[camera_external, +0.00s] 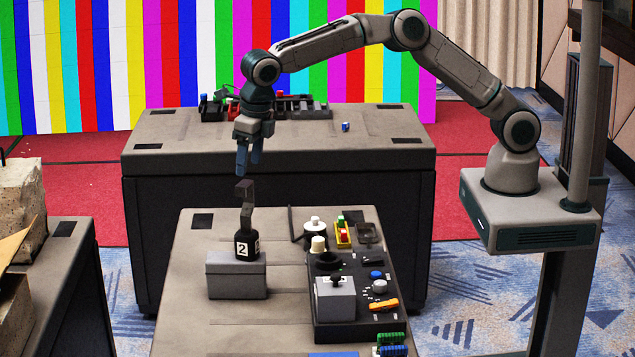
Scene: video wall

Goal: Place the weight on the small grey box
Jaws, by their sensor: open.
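The weight (245,246) is black with a white "2" on its side and a tall, bent black handle rising from its top. It stands upright on the top of a small grey box (237,281), toward the box's right end. The box sits on the near grey table. My gripper (249,168) points down above the weight's handle, apart from it in the picture. Its blue-grey fingers are open, with nothing between them. The exact gap in depth between fingers and handle is hard to tell.
Right of the box, a black control panel (356,262) holds knobs, switches and another grey box (335,298). Behind, a second grey table (170,130) carries dark equipment and a small blue item (345,127). The near table's left part is clear.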

